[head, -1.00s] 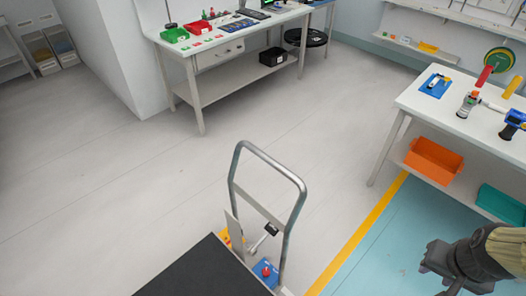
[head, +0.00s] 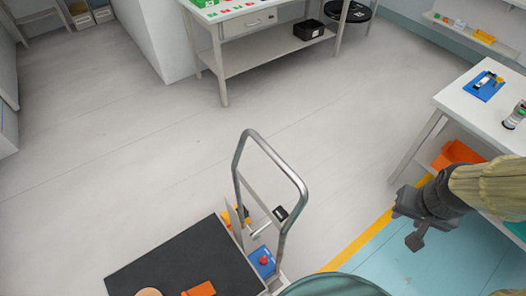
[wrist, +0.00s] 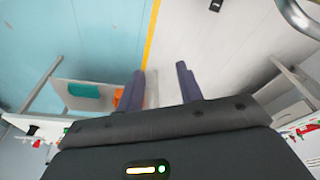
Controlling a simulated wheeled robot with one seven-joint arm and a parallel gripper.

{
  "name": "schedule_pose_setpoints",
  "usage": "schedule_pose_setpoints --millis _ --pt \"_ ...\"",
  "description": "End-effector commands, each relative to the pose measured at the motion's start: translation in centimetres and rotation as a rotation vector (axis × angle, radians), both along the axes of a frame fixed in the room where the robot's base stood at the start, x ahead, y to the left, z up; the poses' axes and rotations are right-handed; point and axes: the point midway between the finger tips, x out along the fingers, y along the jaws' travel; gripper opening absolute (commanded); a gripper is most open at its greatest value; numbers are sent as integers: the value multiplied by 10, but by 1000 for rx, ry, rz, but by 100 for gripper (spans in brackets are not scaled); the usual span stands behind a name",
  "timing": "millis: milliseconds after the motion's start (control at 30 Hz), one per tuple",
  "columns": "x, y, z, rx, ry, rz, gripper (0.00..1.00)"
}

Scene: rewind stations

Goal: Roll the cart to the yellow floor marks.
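The cart has a flat black deck (head: 165,258) and an upright bent metal handle (head: 297,190); it stands at the bottom middle of the head view. Part of a metal tube, possibly the handle, shows at the top right of the wrist view (wrist: 298,18). My gripper (head: 408,226) is right of the handle, apart from it. In the wrist view its two dark fingers (wrist: 163,86) are apart with nothing between them. A yellow floor line (head: 352,249) edges the blue floor; I cannot tell whether it belongs to the marks.
An orange block (head: 199,289) and a blue box with a red button (head: 262,262) are on the cart. A white workbench (head: 460,98) with an orange bin (head: 456,154) stands right. Another bench (head: 262,62) stands at the back. The grey floor left of the cart is clear.

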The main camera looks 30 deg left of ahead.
Motion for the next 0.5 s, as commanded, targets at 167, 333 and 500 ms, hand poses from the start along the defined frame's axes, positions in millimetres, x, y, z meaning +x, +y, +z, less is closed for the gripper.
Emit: schedule_pose_setpoints --millis 167,333,500 --pt "0 0 0 0 0 0 36" --pt "3 2 -2 1 10 9 44" --pt "23 21 -15 10 81 74 44"
